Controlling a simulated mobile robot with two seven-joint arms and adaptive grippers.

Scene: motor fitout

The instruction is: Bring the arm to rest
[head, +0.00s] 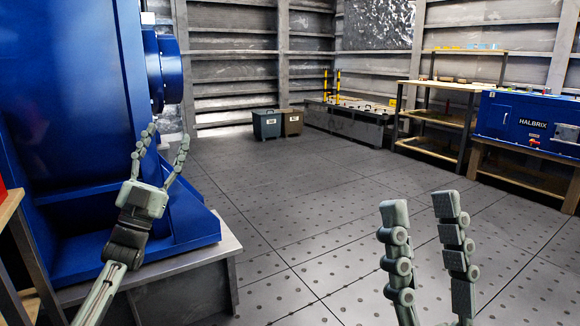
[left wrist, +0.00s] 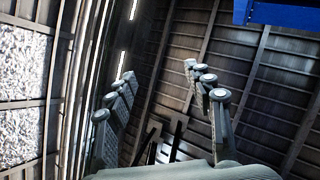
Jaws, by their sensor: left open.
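My left gripper (head: 163,150) is raised in front of the big blue motor housing (head: 75,100) at the left of the head view. Its two fingers are spread and nothing is between them. In the left wrist view the same left gripper (left wrist: 158,82) shows its fingers apart and empty, pointing at the ribbed wall and roof. My right gripper (head: 420,205) is at the lower right of the head view, over open floor. Its two fingers stand upright, apart, with nothing between them.
The blue housing rests on a grey plinth (head: 185,290). A blue HALBRIX machine (head: 505,122) stands on a wooden bench at the right, beside a shelf rack (head: 435,118). Two bins (head: 266,124) and a low grey bench (head: 345,122) stand at the back. The middle floor is clear.

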